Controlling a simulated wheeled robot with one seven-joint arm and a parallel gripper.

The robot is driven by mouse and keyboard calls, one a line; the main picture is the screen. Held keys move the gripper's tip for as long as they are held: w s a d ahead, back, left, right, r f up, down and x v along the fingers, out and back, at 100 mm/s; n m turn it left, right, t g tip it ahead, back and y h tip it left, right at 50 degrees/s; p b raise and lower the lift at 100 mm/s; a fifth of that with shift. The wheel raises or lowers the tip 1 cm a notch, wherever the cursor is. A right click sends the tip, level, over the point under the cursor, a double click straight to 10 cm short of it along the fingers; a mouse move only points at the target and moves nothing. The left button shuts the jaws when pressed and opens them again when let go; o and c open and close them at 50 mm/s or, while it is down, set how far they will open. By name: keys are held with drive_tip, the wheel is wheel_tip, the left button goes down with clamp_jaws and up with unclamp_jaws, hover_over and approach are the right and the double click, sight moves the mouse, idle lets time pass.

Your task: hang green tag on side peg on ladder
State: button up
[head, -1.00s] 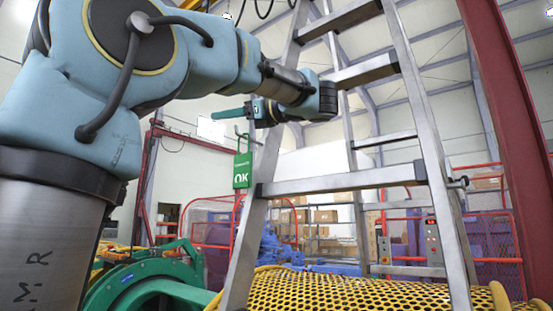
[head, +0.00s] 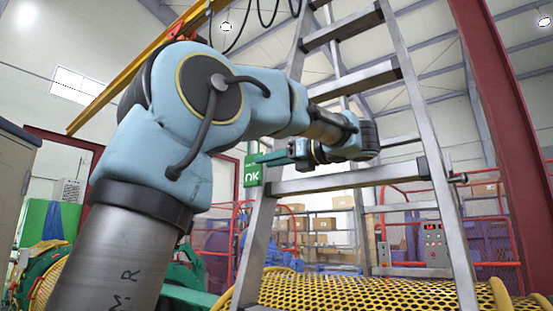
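The green tag (head: 253,174) with white lettering hangs upright beside the left rail of the metal ladder (head: 440,200). Its upper part is partly covered by my gripper (head: 262,158), whose teal fingers point left across it. I cannot tell whether the fingers touch or grip the tag, or whether they are open. What holds the tag up is hard to see at this size. A small side peg (head: 458,178) sticks out from the ladder's right rail with nothing on it.
A yellow perforated guard (head: 350,292) lies behind the ladder's foot. Red railings (head: 305,225) and a grey control box (head: 434,243) stand behind. A red steel column (head: 492,120) rises at right. Green machinery (head: 185,278) is at lower left.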

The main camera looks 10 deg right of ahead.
sight(245, 165)
drive_tip(key=p+x, duration=0.3)
drive_tip(key=x, duration=0.5)
drive_tip(key=shift+w+a, duration=0.25)
drive_tip(key=shift+a, duration=0.05)
clamp_jaws()
drive_tip(key=shift+r, duration=0.2)
drive_tip(key=shift+r+p, duration=0.5)
drive_tip(key=shift+r, duration=0.65)
drive_tip(key=shift+s+a, duration=0.1)
